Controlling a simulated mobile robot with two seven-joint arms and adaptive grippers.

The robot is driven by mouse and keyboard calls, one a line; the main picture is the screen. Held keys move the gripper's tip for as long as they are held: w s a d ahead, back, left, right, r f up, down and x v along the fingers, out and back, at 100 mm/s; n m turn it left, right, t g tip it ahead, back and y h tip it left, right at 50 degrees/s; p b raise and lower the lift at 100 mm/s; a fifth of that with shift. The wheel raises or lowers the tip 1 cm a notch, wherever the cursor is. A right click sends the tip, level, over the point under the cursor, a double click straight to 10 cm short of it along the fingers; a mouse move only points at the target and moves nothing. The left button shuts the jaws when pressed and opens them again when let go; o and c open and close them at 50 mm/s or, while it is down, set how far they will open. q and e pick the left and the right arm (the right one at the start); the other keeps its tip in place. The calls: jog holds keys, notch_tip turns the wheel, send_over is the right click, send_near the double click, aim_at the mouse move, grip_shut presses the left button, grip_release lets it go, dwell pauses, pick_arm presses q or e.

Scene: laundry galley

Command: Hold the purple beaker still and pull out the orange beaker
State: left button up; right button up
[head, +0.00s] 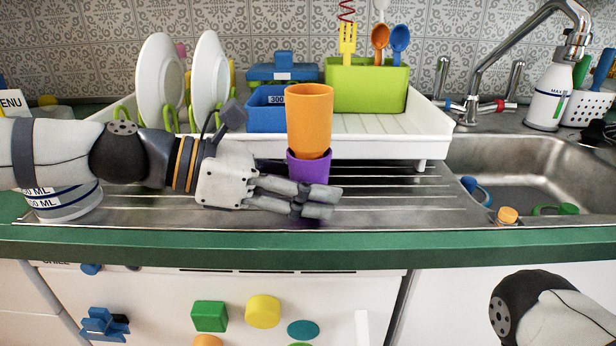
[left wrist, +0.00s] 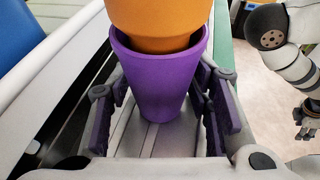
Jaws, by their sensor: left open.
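The orange beaker (head: 309,118) stands upright, nested in the purple beaker (head: 309,168), with most of its body above the purple rim. The purple beaker stands on the metal drainboard in front of the dish rack; its lower part is hidden by my left gripper (head: 318,203) in the head view. In the left wrist view the purple beaker (left wrist: 160,85) is between the two open fingers of the left gripper, with gaps visible beside it. The orange beaker (left wrist: 158,25) is cut off at the top there. My right gripper (left wrist: 305,120) shows small at the right edge of the left wrist view.
A white dish rack (head: 380,143) with plates, a blue box (head: 266,118) and a green utensil holder (head: 366,88) stands close behind the beakers. The sink (head: 530,175) and faucet are to the right. The drainboard right of the beakers is clear.

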pick_arm(q)
jog(key=shift+c, duration=0.3)
grip_shut()
jog(key=shift+f, duration=0.1)
pick_arm(e)
jog(key=shift+w+r, duration=0.15)
jog(key=shift+r, duration=0.05)
pick_arm(q)
jog(key=shift+s+f, duration=0.15)
jog(key=shift+f, duration=0.25)
dwell(0.7)
jog(key=shift+r+p, duration=0.35)
jog(key=shift+p, duration=0.45)
pick_arm(e)
jog(key=shift+w+r, duration=0.5)
jog(key=shift+r, duration=0.1)
dwell(0.4)
